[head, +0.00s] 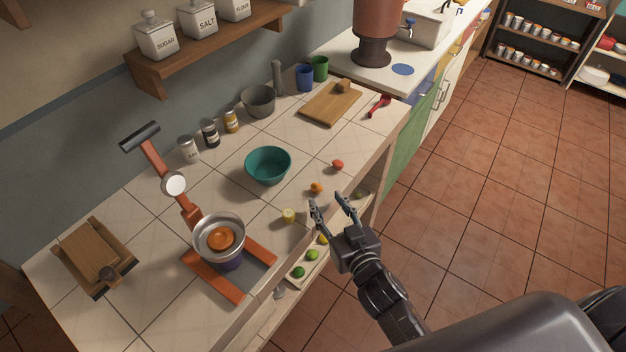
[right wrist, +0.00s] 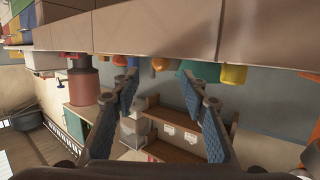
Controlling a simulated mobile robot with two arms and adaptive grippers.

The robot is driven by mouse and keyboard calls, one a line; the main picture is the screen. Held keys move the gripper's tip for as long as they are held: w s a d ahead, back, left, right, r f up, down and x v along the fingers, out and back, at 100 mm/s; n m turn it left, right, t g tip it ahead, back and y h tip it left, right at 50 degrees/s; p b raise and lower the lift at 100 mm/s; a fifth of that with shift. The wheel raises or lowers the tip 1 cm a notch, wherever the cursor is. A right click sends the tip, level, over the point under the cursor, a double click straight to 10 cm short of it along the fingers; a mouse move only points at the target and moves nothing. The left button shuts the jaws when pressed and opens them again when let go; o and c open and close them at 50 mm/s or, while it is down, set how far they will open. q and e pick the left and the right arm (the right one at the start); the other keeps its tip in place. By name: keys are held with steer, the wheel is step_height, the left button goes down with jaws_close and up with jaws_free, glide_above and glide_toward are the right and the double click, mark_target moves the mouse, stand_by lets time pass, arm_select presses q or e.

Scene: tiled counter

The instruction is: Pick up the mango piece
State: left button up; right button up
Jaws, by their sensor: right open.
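Three small food pieces lie on the tiled counter near its front edge: an orange piece (head: 316,187), a yellow piece (head: 289,216) and a red piece (head: 338,164). The orange one looks most like the mango piece, but I cannot be certain. My right gripper (head: 327,201) is open and empty at the counter's front edge, close to the orange piece. In the right wrist view the picture is upside down; the orange piece (right wrist: 160,64) and yellow piece (right wrist: 233,75) show beyond the open fingers (right wrist: 160,88). My left gripper is not in view.
A teal bowl (head: 268,166) stands behind the pieces. A metal pan (head: 219,238) stands to the left. Below the counter edge, a tray (head: 300,276) holds green and yellow fruit. A cutting board (head: 331,103) and red-handled tool (head: 379,105) lie farther back.

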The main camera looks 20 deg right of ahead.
mark_target(317, 186)
steer(key=shift+w, duration=0.75)
steer(key=shift+w+a+r+p, duration=0.15)
steer(key=shift+w+p, duration=0.2)
steer(key=shift+w, duration=0.2)
steer(key=shift+w+a+p, duration=0.15)
steer(key=shift+w+p, duration=0.2)
steer(key=shift+w, duration=0.15)
steer(key=x, duration=0.3)
steer(key=shift+w+p, duration=0.2)
steer(key=shift+p, duration=0.15)
steer(key=shift+w, duration=0.2)
steer(key=shift+c, duration=0.3)
steer(key=c, duration=0.7)
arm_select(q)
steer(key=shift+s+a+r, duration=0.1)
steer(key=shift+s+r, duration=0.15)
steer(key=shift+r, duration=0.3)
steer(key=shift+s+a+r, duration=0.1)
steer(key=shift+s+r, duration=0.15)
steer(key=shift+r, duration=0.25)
arm_select(e)
steer(key=shift+c, duration=0.6)
